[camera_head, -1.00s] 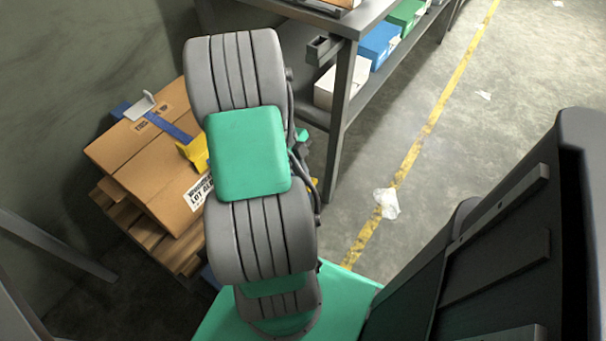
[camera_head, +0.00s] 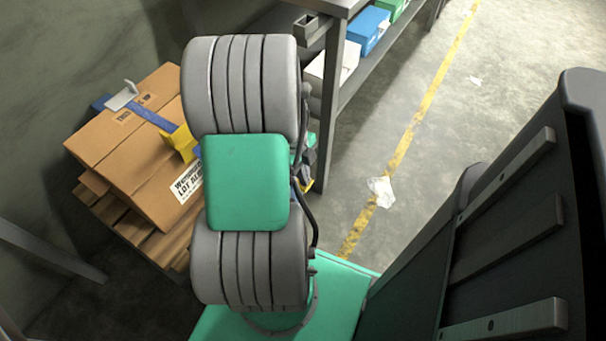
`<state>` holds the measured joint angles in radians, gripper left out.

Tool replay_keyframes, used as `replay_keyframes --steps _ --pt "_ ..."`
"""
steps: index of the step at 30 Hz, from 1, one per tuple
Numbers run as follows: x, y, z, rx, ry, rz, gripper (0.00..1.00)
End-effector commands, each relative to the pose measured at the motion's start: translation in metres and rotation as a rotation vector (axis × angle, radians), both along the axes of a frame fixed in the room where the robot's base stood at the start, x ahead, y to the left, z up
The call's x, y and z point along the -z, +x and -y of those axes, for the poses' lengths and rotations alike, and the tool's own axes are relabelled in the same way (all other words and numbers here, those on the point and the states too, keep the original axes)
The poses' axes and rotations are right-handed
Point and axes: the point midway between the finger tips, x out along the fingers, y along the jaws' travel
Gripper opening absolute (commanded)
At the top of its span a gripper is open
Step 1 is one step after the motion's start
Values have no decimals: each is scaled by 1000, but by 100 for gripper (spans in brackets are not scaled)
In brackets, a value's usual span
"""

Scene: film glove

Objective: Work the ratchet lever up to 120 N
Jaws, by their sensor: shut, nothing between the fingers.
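The ratchet is a yellow piece (camera_head: 182,143) on a blue strap (camera_head: 152,117), seen in the head view at left. The strap runs over a brown cardboard carton (camera_head: 125,150). My grey and green arm covers the ratchet's right side, and I cannot tell the lever's angle or read any tension. My gripper (camera_head: 307,163) shows only in part, as a small dark shape at the right edge of my arm, apart from the ratchet in the picture. It is shut and empty; its fingertips are mostly hidden.
The carton sits on a wooden pallet (camera_head: 165,238) by the wall. Open floor with crumpled film (camera_head: 381,192) lies right.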

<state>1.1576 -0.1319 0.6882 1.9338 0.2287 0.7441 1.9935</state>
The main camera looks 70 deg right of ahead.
Motion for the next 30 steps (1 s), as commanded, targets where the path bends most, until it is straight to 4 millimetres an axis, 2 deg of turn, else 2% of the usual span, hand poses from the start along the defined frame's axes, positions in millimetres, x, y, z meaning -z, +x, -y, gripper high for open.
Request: replay_keyframes --steps 1,20,23,30 --pt "7 -4 -4 3 8 -8 0" --pt "10 -7 -6 8 12 -13 0" --pt "0 -7 -6 7 11 -13 0" --pt "-54 -1 -4 -6 -2 -4 0"
